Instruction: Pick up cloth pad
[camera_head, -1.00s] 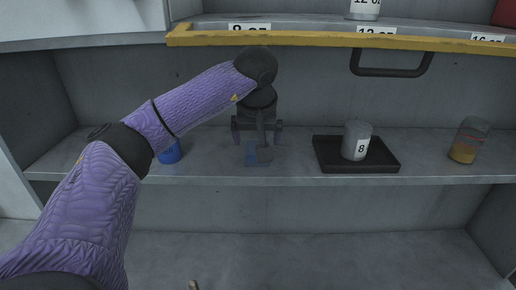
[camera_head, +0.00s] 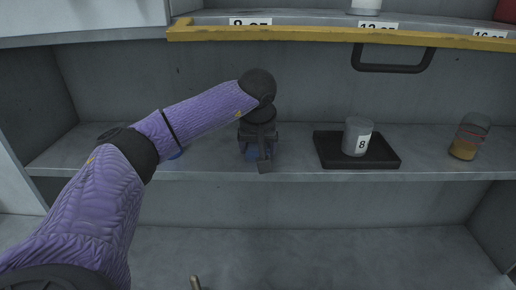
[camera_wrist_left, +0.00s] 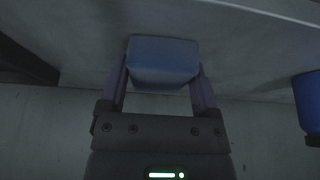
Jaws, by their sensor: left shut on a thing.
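The cloth pad is a small blue block. In the left wrist view the cloth pad (camera_wrist_left: 163,62) sits between the two fingers of my left gripper (camera_wrist_left: 163,80), which is shut on it. In the head view the left gripper (camera_head: 258,160) is low over the middle shelf, and only a little of the blue pad (camera_head: 251,154) shows behind it. Whether the pad still touches the shelf cannot be told.
On the shelf (camera_head: 215,172), a black tray (camera_head: 385,160) holds a grey cup (camera_head: 356,138) marked 8. A jar (camera_head: 466,143) with tan contents stands at the far right. A blue container (camera_wrist_left: 308,98) is left of the gripper, mostly behind my arm. A yellow-edged shelf (camera_head: 310,38) hangs above.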

